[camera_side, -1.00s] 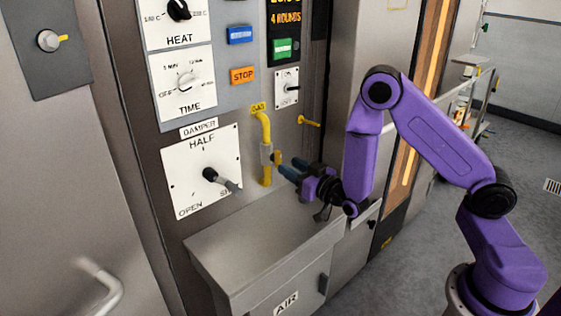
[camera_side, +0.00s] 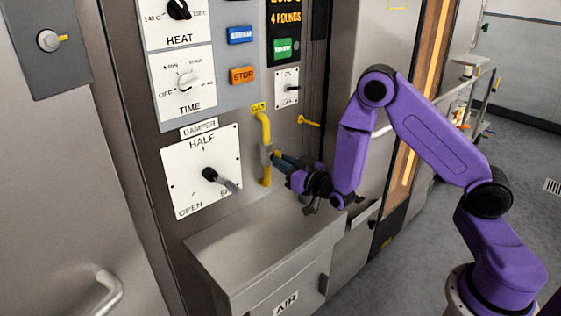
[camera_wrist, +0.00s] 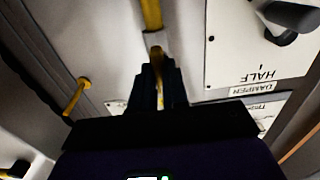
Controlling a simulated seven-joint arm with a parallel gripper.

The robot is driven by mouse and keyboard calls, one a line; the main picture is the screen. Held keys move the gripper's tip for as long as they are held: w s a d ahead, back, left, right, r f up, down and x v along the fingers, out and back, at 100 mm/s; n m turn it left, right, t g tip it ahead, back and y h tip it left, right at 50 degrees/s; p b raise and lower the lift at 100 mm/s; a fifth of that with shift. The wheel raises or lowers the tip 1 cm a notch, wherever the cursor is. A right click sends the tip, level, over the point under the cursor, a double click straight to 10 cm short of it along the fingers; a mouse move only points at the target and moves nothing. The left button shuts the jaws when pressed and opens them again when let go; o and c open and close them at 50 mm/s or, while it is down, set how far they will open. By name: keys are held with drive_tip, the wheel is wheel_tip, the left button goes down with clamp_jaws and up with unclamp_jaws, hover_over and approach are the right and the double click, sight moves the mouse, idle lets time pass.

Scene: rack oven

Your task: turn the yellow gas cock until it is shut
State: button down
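The yellow gas pipe (camera_side: 266,130) runs down the oven front below a yellow GAS label, with a grey valve body (camera_side: 266,155) on it. The yellow cock handle is mostly hidden by my fingers in the side view. In the wrist view the yellow handle (camera_wrist: 157,66) shows between my two dark fingertips. My gripper (camera_side: 279,160) reaches the valve from the right, and also shows in the wrist view (camera_wrist: 159,72). Its fingers stand apart on either side of the handle, and I cannot tell whether they touch it.
The damper plate (camera_side: 183,182) with its projecting lever (camera_side: 222,180) is left of the pipe. A yellow peg (camera_side: 309,121) sticks out to the right. A steel box marked AIR (camera_side: 265,250) juts out below. Switches and dials sit above.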

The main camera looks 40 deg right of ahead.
drive_tip(key=shift+m, duration=2.3)
drive_tip(key=m, duration=0.4)
drive_tip(key=shift+m, duration=0.3)
drive_tip(key=m, duration=0.4)
drive_tip(key=shift+m, duration=0.3)
